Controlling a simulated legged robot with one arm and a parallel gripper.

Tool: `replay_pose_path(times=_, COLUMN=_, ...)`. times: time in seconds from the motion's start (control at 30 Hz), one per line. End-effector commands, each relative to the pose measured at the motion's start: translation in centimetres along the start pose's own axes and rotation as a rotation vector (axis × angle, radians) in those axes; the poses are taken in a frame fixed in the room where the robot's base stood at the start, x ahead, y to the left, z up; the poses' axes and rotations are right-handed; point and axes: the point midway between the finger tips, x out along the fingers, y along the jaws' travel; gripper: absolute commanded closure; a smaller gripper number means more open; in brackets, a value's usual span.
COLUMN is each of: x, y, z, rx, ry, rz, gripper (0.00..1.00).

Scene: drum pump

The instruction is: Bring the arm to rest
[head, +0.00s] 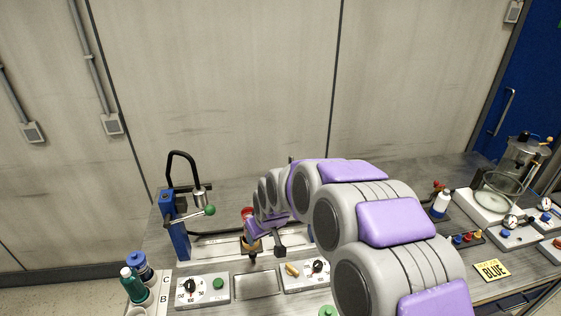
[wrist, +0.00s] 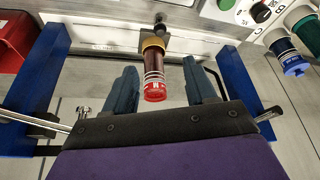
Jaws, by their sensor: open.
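My gripper (wrist: 160,72) is open in the wrist view, with one dark finger on each side of a dark red bottle (wrist: 154,72). Gaps show between the fingers and the bottle. The bottle has a red cap marked with a white letter and an amber collar at its other end, by a metal fitting. In the head view my arm reaches forward over the bench (head: 220,262), and my gripper (head: 266,236) is low near the red cap (head: 247,211). My arm partly hides that area.
A blue pump stand (head: 180,228) with a green-knobbed lever (head: 210,210) stands left of my gripper. Green (head: 130,284) and blue (head: 139,265) bottles stand front left. A glass vessel (head: 500,188) and a yellow sign (head: 492,270) are right. A wall stands behind.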

Motion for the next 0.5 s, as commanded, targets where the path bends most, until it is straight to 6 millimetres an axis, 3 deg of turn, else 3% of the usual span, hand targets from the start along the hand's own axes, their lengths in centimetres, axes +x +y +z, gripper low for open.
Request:
replay_pose_path(times=0.13, x=-1.3, y=0.4, z=1.0, rx=0.018, ry=-0.014, rz=0.002, gripper=0.44)
replay_pose_path(times=0.23, x=-3.6, y=1.1, z=3.0, rx=0.053, ry=-0.043, rz=0.005, gripper=0.44)
replay_pose_path(times=0.5, x=-11.4, y=2.4, z=12.4, rx=0.196, ry=-0.178, rz=0.023, gripper=0.44)
